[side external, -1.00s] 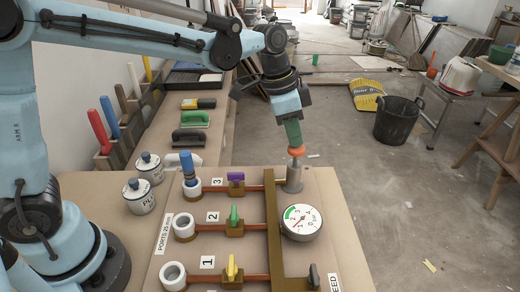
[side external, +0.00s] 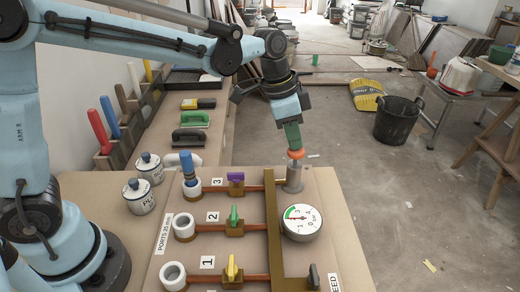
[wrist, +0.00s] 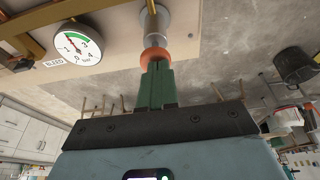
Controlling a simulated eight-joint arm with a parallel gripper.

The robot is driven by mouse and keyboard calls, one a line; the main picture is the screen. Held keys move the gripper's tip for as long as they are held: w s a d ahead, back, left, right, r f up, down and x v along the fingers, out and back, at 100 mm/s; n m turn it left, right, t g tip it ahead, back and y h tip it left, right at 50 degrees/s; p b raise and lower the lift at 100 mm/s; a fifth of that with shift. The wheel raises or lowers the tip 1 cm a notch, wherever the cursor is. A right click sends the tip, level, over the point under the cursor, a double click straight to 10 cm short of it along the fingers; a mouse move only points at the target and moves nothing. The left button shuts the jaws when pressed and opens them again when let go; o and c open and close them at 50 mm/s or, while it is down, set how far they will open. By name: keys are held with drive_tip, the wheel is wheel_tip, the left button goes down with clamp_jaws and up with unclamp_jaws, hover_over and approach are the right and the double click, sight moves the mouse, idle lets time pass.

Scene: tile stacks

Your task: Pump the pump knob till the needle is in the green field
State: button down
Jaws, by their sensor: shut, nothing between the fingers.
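The orange pump knob (side external: 295,154) sits on its rod above the grey pump cylinder (side external: 293,178) at the board's far right. My gripper (side external: 293,146) is shut and empty, its green fingertips touching or just above the knob's top. The knob also shows in the wrist view (wrist: 156,56), directly beyond the fingertips. The round white gauge (side external: 302,226) lies in front of the pump. Its red needle points up-left in the wrist view (wrist: 78,47), close to the start of the green field; I cannot tell whether it is inside.
The board carries three valves with purple (side external: 236,177), green (side external: 234,215) and yellow (side external: 231,267) handles, and white ports. A blue plug (side external: 187,163) stands in port 3. A dark bleed handle (side external: 314,276) is at the front right. Two lidded pots (side external: 139,196) stand left.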

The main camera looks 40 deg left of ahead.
drive_tip(key=v, duration=1.2)
drive_tip(key=shift+w, duration=0.2)
drive_tip(key=shift+d, duration=0.15)
drive_tip(key=r, duration=0.1)
drive_tip(key=s+r, duration=0.1)
drive_tip(key=shift+s+r+t, duration=0.2)
drive_tip(key=shift+r+t, duration=0.1)
drive_tip(key=shift+r, duration=0.1)
drive_tip(key=shift+f, duration=0.15)
drive_tip(key=x, duration=1.2)
drive_tip(key=shift+s, duration=0.2)
drive_tip(key=shift+f, duration=0.9)
